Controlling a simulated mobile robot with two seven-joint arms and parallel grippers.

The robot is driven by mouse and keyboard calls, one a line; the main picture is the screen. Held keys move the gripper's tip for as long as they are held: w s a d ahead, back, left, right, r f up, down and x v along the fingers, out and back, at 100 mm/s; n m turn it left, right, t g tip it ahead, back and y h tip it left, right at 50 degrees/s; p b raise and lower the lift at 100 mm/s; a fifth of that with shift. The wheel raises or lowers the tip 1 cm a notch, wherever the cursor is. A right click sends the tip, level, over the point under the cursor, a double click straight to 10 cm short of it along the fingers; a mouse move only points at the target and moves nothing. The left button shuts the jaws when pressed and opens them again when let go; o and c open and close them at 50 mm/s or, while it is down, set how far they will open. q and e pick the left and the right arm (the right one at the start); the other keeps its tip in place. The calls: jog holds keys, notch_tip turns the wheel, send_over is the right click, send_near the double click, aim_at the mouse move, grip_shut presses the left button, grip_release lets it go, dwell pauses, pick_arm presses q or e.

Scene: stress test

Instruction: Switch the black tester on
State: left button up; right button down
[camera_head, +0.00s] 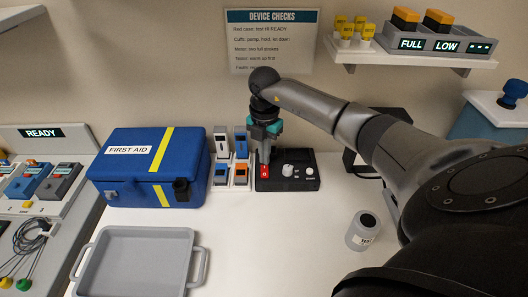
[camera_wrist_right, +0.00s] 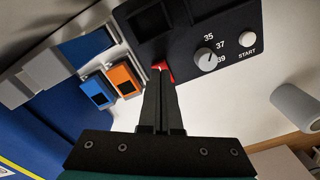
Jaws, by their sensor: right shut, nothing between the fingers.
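The black tester (camera_head: 300,184) stands at the back of the white table. It has a red rocker switch (camera_head: 265,171) at its left end, a white knob and a white button. In the right wrist view the tester (camera_wrist_right: 190,45) shows a dark display, a knob (camera_wrist_right: 206,60) with the numbers 35, 37 and 39, and a START button (camera_wrist_right: 249,38). My right gripper (camera_head: 265,160) is shut and empty, pointing down. In the right wrist view its fingertips (camera_wrist_right: 160,68) are at the red switch (camera_wrist_right: 167,72) and partly cover it. I cannot tell whether they touch. My left gripper is not in view.
A blue first aid box (camera_head: 137,176) stands left of the tester, with small devices in a white rack (camera_head: 231,184) between them. A grey tray (camera_head: 134,232) lies in front. The middle of the table is clear.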

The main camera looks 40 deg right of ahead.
aim_at(265, 167)
jog(key=shift+f+b, duration=0.65)
jog(key=shift+f, duration=0.45)
dwell(0.6)
jog(key=shift+s, duration=0.1)
notch_tip(265, 167, up, 7)
jog(key=p, duration=0.6)
jog(key=shift+r+p, duration=0.15)
jog(key=shift+p, duration=0.2)
